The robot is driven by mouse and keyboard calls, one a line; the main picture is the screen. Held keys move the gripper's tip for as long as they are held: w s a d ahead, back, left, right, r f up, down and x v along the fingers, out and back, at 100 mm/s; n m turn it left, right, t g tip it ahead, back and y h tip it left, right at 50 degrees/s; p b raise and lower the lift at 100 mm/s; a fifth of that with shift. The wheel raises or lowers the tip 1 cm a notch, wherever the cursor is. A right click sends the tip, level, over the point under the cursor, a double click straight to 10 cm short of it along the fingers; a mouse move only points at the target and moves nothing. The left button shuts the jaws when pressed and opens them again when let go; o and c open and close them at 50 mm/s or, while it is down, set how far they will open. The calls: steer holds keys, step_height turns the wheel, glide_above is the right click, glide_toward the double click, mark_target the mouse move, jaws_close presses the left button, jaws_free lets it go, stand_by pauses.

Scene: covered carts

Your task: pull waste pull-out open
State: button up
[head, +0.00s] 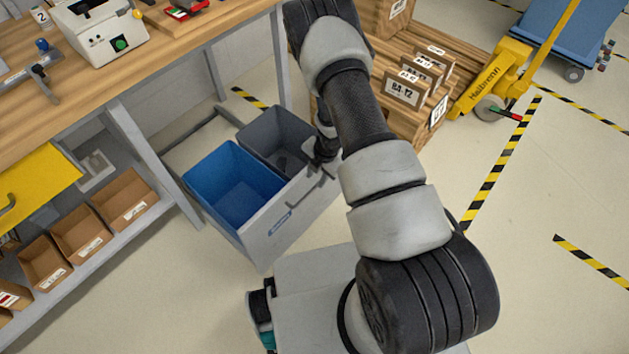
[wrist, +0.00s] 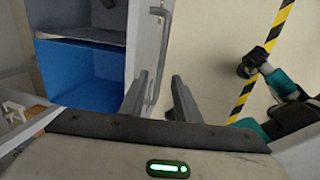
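The waste pull-out (head: 285,225) stands out from under the workbench in the head view, with its grey front panel facing the open floor. My gripper (head: 325,150) is at the upper right part of the front panel, partly hidden by my arm. In the wrist view, the dark bar handle (wrist: 156,48) runs up the panel, its lower end between my fingers (wrist: 159,88). The fingers are apart, with a gap at the right finger.
The workbench (head: 150,70) stands at the left, with cardboard bins (head: 80,232) on its lower shelf and a yellow drawer (head: 38,185). A wooden pallet stack (head: 400,55) with boxes and a yellow pallet truck (head: 495,80) are behind.

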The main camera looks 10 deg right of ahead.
step_height(320, 180, up, 10)
steer(key=s+d+p, duration=0.1)
steer(key=p, duration=0.1)
steer(key=shift+s+r+p, duration=0.15)
steer(key=shift+s+p, duration=0.15)
steer(key=shift+p, duration=0.1)
steer(key=w+d+r+m+t+h, duration=0.1)
steer(key=w+d+r+m, duration=0.15)
steer(key=r, duration=0.65)
steer(key=w+d+r+m+t+h, duration=0.15)
steer(key=r+m, duration=0.25)
steer(key=r, duration=0.4)
steer(key=w+d+r+m+t+h, duration=0.1)
steer(key=w+d+r+m+t, duration=0.15)
steer(key=r, duration=0.65)
steer(key=s+r+m, duration=0.7)
steer(key=r, duration=0.5)
steer(key=s+a+r+m+y, duration=0.1)
steer(key=s+a+r+m, duration=0.2)
steer(key=s, duration=0.4)
steer(key=s+a+r+m+g, duration=0.1)
steer(key=s+a+r+m, duration=0.15)
steer(key=s, duration=0.45)
steer(key=s+a+r+m+y, duration=0.1)
steer(key=s+a+r+m, duration=0.2)
steer(key=s, duration=0.4)
step_height(320, 180, up, 15)
steer(key=p, duration=1.5)
steer(key=shift+d+m, duration=0.2)
steer(key=shift+m, duration=0.15)
